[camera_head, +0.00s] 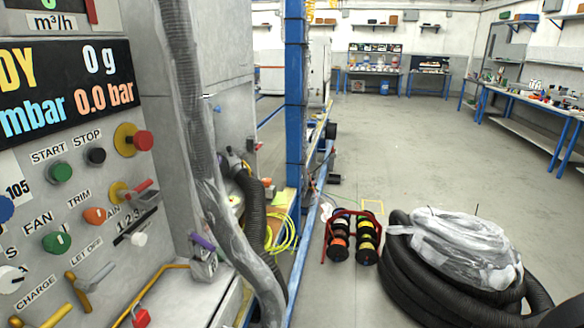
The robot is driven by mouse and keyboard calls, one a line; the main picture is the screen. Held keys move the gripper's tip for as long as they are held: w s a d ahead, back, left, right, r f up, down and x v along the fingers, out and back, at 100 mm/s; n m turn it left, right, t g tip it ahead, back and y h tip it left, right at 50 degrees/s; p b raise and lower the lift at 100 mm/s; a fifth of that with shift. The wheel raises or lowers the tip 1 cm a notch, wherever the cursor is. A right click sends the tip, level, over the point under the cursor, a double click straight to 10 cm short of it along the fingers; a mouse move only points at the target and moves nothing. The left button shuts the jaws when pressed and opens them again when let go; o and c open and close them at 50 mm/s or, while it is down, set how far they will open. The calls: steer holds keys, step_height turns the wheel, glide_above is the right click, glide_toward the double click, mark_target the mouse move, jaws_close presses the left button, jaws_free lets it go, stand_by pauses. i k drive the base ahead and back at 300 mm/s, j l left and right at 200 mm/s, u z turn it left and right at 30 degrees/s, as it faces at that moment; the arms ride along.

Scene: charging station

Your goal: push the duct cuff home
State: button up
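A grey station cabinet (222,30) fills the left side. A black corrugated duct (254,205) curves down beside its lower part. The duct's upper end (230,162) meets a fitting on the cabinet's side, small and partly hidden by a grey hose. I cannot tell whether a cuff there is seated or apart. The ribbed grey hose (190,110) hangs down in front of the cabinet, with clear plastic film around its lower part. My gripper is not in view.
The control panel (25,165) with knobs, levers and a display stands close on the left. A blue post (296,120) rises behind the duct. A red reel rack (352,237) and a plastic-topped black hose coil (400,285) sit on the floor. The floor beyond is clear.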

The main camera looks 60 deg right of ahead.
mark_target(247, 178)
steer(key=z, duration=1.2)
steer(key=i+l+u, duration=0.25)
steer(key=i+l, duration=0.5)
steer(key=i, duration=0.35)
steer(key=i+l+u, duration=0.25)
steer(key=i+l, duration=0.7)
steer(key=i, duration=0.1)
